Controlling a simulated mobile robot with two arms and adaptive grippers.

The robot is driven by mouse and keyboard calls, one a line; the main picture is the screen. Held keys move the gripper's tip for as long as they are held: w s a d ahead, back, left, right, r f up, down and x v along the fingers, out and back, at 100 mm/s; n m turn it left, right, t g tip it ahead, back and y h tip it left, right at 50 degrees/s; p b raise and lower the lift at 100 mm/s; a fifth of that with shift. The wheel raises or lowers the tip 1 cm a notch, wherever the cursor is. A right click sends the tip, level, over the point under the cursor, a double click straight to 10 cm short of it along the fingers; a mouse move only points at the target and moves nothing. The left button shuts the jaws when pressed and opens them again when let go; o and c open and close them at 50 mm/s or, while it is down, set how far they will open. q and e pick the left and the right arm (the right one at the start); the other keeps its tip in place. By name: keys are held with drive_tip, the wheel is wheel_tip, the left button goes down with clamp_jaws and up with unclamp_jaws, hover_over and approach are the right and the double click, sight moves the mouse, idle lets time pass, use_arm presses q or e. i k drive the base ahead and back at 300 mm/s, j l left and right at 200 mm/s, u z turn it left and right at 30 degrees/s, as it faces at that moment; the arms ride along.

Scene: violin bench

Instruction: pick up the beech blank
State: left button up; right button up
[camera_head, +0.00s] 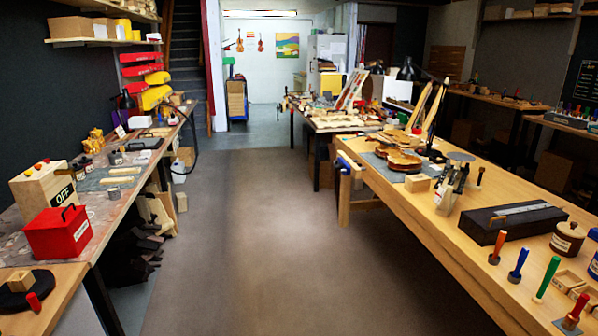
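Neither of my grippers is in view. No label marks the beech blank, and I cannot tell which wooden piece it is. A pale wooden block (418,183) lies on the right bench, near its left edge. Another small pale block (20,280) sits on a dark round disc at the lower left. Several pale wooden strips (122,180) lie on the left bench.
The right bench (400,210) holds violin bodies (398,158), a long dark box (513,222) and several coloured-handle tools (548,277). The left bench holds a red box (58,232) and a wooden box marked OFF (42,190). The floor aisle (250,230) between is clear.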

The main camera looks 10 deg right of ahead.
sight(414, 184)
drive_tip(key=i+z, duration=0.1)
drive_tip(key=i, duration=0.9)
drive_tip(key=i+z, duration=0.1)
drive_tip(key=i, duration=0.85)
drive_tip(key=j, duration=0.05)
